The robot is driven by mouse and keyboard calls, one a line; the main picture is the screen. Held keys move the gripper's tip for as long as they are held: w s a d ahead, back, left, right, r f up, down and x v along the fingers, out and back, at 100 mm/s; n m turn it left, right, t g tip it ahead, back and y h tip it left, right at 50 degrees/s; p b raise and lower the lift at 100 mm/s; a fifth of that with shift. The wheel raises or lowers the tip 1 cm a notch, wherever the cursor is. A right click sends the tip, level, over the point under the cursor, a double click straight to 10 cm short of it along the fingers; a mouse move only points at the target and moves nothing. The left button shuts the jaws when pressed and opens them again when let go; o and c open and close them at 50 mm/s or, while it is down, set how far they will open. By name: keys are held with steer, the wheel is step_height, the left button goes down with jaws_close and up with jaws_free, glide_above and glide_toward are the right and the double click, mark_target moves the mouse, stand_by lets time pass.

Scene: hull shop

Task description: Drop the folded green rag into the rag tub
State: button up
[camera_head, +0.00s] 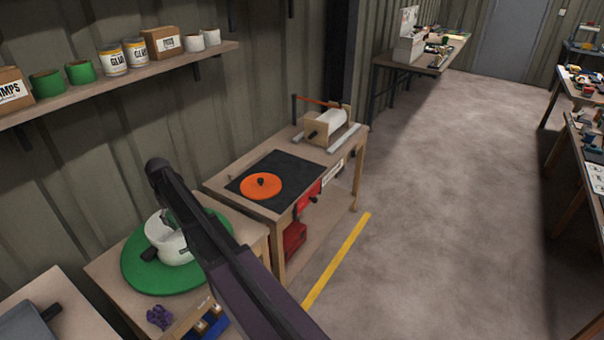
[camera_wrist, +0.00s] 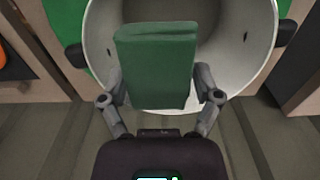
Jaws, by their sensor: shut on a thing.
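The folded green rag (camera_wrist: 155,65) is held between the two fingers of my gripper (camera_wrist: 161,88) in the wrist view. The gripper is shut on it. Behind the rag in that view is the open mouth of a white round tub (camera_wrist: 240,92) with dark side handles; the rag covers part of its rim and inside. In the head view the tub (camera_head: 163,236) stands on a round green mat (camera_head: 140,279) on a small wooden table. There my arm hides part of the tub, and a small bit of green rag (camera_head: 168,217) shows at its mouth.
A purple item (camera_head: 159,317) lies on the tub's table near the front edge. To the right, a bench (camera_head: 219,187) carries an orange disc (camera_head: 261,186) on a black mat and a roller device (camera_head: 328,124). A shelf (camera_head: 130,80) with cans runs above.

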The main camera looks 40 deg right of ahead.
steer(key=o, duration=1)
steer(key=s+r+m+p, duration=0.1)
steer(key=s+r+p, duration=0.1)
steer(key=s, duration=1.2)
steer(key=s+r+m+p, duration=0.1)
steer(key=s+r+m, duration=0.1)
steer(key=s, duration=1.3)
steer(key=shift+s+d+m+p, duration=0.2)
steer(key=shift+m+p, duration=0.1)
steer(key=shift+p, duration=0.1)
